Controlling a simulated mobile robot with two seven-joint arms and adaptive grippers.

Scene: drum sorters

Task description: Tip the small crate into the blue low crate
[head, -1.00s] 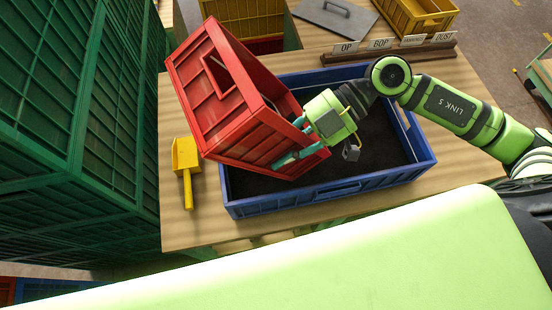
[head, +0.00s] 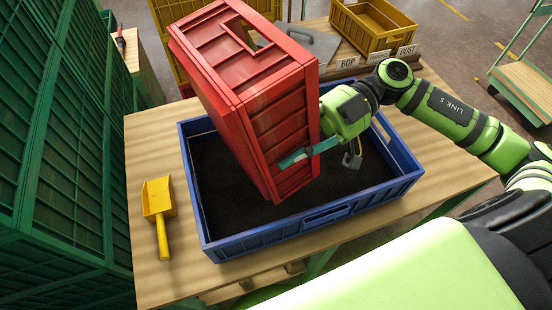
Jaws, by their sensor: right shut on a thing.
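The small red crate (head: 250,100) is held above the blue low crate (head: 310,228), steeply tilted with its underside towards my view. Its opening is hidden from this side. My right gripper (head: 308,153) comes in from the right and is shut on the red crate's right side near its lower end. The blue low crate stands on the wooden table, with dark loose material (head: 225,190) spread over its floor. I cannot tell whether anything is falling from the red crate. My left gripper is not in view.
A yellow scoop (head: 158,212) lies on the table (head: 150,140) left of the blue crate. A yellow crate (head: 365,30), a grey lid (head: 300,42) and a row of labels (head: 375,58) are at the back. Tall green crates (head: 60,130) stand close on the left.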

